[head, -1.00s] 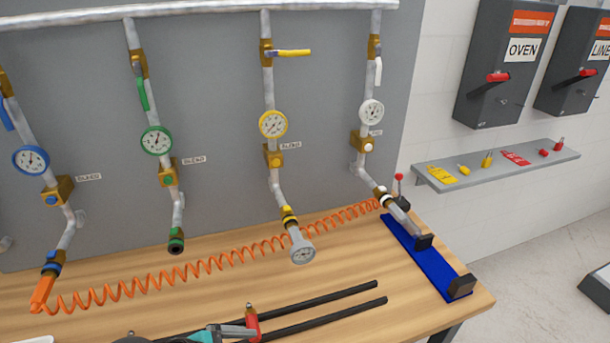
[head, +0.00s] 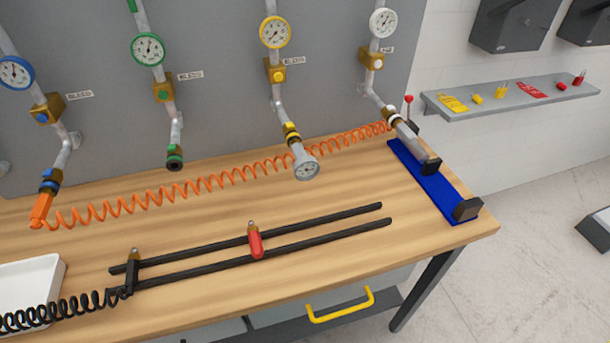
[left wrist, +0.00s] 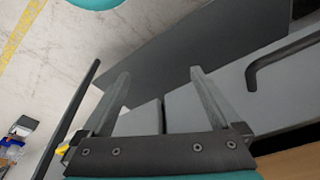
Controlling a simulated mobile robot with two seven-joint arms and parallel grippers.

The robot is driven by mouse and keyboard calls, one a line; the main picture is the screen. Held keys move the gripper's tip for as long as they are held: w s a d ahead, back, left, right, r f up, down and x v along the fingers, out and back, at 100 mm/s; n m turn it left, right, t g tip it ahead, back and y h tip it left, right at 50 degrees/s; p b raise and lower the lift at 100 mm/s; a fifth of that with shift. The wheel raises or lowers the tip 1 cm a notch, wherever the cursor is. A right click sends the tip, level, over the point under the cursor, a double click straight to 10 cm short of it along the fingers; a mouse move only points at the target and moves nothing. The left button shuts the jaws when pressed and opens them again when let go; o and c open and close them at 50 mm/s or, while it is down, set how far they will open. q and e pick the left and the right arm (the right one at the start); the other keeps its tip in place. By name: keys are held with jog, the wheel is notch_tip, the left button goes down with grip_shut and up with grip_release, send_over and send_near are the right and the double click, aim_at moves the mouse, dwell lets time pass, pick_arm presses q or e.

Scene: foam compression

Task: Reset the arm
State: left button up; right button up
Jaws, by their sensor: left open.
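My left gripper (left wrist: 160,92) shows in the left wrist view with its two grey fingers spread apart and nothing between them. Behind the fingers are dark and grey panels and a pale floor. It is away from the tabletop items and is not in the head view. My right gripper is in neither view. In the head view, the red-handled clamp (head: 255,242) sits on two black rails (head: 330,224) lying on the wooden table (head: 340,260).
A blue press stand (head: 432,185) is at the table's right end. An orange coiled hose (head: 230,180) runs along the back. A white tray (head: 30,285) and black coiled hose (head: 60,312) are at front left. A yellow drawer handle (head: 340,306) sticks out below the table edge.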

pick_arm(q)
jog(key=s+a+f+b, duration=0.1)
jog(key=s+f+b, duration=0.1)
jog(key=s+f, duration=0.3)
jog(key=s+a+f+g+b, duration=0.1)
jog(key=s+f+b, duration=0.2)
jog(key=f, duration=1)
jog(key=s+a+f+b, duration=0.1)
jog(key=s+f+b, duration=0.1)
jog(key=s+f, duration=0.7)
jog(key=shift+s+g+b, duration=0.15)
jog(key=shift+g+b, duration=0.15)
jog(key=shift+b, duration=0.1)
jog(key=shift+f, duration=0.1)
